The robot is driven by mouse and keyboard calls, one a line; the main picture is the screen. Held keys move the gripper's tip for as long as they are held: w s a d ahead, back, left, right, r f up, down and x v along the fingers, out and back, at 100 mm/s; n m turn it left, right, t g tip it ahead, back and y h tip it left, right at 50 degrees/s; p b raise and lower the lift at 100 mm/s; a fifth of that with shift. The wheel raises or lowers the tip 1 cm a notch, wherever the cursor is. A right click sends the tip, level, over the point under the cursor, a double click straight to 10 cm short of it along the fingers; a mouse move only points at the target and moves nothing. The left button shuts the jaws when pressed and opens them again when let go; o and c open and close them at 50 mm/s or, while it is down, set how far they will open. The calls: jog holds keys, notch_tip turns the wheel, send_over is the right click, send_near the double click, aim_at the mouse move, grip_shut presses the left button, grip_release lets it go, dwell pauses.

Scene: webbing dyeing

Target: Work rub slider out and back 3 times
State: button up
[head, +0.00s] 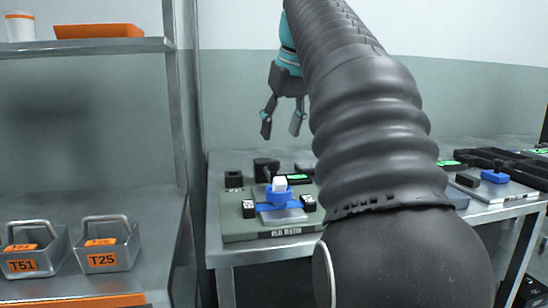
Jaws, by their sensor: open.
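What looks like the rub slider is a blue piece (279,196) with a white block (280,184) on top. It sits on a flat silver plate (284,216) on a grey-green tester base (240,230) near the table's left front. My gripper (281,130) is open and empty, with its fingers pointing down. In the picture it shows above the slider, apart from it, with clear space between. My arm hides the tester's right end and the middle of the table.
A metal shelf (100,46) on the left holds a white cup (20,27) and an orange box (98,31). Below stand handled metal bins labelled T51 (30,252) and T25 (104,256). Another device with a blue part (494,177) is on the table's right.

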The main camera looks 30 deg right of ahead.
aim_at(274, 161)
jog(key=b+x, duration=0.1)
jog(key=x, duration=0.6)
jog(key=shift+w+f+b, duration=0.2)
jog(key=shift+f+b, duration=0.15)
grip_shut()
